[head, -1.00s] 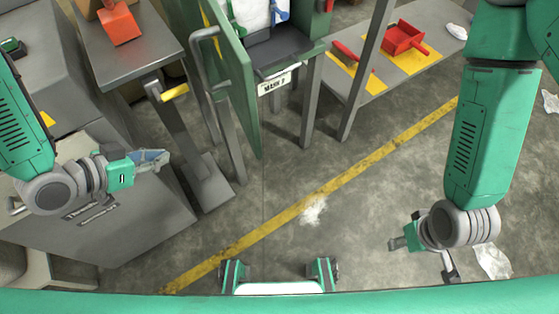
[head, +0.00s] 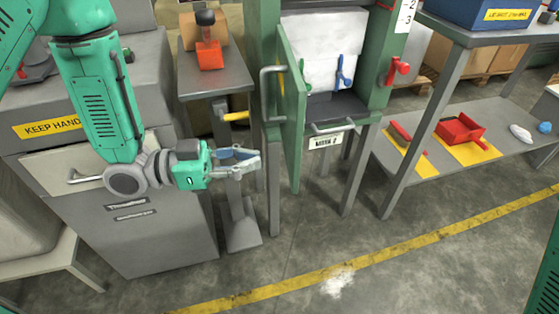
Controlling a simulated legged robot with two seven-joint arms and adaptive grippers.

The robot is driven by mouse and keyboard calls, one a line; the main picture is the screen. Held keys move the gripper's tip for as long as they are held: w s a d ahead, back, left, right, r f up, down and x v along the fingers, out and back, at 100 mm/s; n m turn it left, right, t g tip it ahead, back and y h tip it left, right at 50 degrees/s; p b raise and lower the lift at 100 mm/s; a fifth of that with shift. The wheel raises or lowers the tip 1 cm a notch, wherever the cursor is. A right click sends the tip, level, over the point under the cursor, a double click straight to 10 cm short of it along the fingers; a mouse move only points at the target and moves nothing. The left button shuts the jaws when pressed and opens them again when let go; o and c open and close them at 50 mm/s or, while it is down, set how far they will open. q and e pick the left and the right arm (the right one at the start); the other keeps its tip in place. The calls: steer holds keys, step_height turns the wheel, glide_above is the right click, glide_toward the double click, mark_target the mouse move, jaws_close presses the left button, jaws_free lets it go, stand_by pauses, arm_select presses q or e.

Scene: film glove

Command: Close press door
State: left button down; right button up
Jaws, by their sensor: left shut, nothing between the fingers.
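The green press door (head: 292,120) stands swung open, seen nearly edge-on, jutting toward me from the left side of the press. Its grey bar handle (head: 264,92) is on the door's left face. My left gripper (head: 254,160) is shut and empty. It points right, left of the door and lower than the handle in the picture, and does not appear to touch either. My right gripper is out of view; only a green part of mine shows at the lower right.
A grey stand (head: 215,80) with an orange-red object (head: 209,54) is behind my left gripper. A grey cabinet (head: 165,235) is below my left arm. A bench (head: 480,150) with a red dustpan (head: 460,130) is at right.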

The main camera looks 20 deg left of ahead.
mark_target(294, 157)
arm_select(q)
steer(key=b+x, duration=0.1)
steer(key=x, duration=0.4)
steer(key=shift+d, duration=0.1)
